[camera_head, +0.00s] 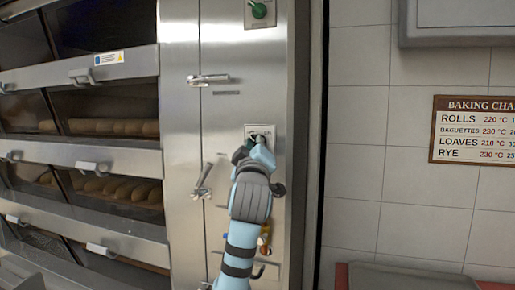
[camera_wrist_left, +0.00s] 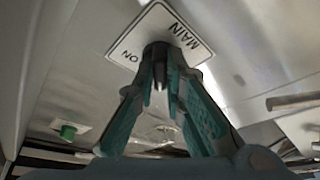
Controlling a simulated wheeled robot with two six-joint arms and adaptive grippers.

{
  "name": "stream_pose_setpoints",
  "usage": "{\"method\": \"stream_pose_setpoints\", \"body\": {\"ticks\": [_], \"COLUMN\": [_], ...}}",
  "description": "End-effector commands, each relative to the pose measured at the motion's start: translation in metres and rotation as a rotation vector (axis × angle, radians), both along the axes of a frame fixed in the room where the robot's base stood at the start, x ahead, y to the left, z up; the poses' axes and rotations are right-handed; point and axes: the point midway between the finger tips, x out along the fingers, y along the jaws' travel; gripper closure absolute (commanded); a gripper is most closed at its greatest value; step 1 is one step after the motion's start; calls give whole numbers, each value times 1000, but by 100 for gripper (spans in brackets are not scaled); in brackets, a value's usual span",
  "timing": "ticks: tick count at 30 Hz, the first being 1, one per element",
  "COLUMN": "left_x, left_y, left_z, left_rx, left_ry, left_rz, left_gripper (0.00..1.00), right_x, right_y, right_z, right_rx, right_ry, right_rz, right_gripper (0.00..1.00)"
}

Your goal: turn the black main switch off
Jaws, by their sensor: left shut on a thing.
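The black main switch (camera_wrist_left: 157,49) sits on a white plate (camera_wrist_left: 190,42) lettered MAIN and ON in the left wrist view. In the head view the plate (camera_head: 268,130) is on the steel panel at mid-height, and the switch is mostly hidden by my left gripper. My left gripper (camera_head: 256,147) is shut on the switch, its two fingertips (camera_wrist_left: 162,64) meeting around the knob from the front. The knob's exact turn angle is hard to tell behind the fingers. My right gripper is not in view.
A green knob (camera_head: 259,10) is higher on the panel. A horizontal handle (camera_head: 208,79) and a tilted lever (camera_head: 202,180) stick out left of my arm. Deck ovens with bread (camera_head: 112,127) fill the left. A baking chart (camera_head: 475,130) hangs on the tiled wall.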

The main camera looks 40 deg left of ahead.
Motion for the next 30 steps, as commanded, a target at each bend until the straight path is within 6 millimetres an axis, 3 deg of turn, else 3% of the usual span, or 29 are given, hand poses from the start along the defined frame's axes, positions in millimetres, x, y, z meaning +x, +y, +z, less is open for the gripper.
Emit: {"method": "stream_pose_setpoints", "body": {"ticks": [17,18,21,30], "left_x": [0,0,0,-1], "left_y": [-1,-1,0,0], "left_z": [1,1,1,0], "left_rx": [-32,-32,-32,-31], "left_ry": [-14,-14,-13,-12], "left_rz": [-3,-3,-2,0], "left_gripper": [100,84,69,69], "right_x": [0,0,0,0], "right_y": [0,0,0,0], "right_z": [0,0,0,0], "right_rx": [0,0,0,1], "right_ry": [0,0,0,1], "right_rz": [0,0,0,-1], "right_gripper": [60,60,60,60]}}
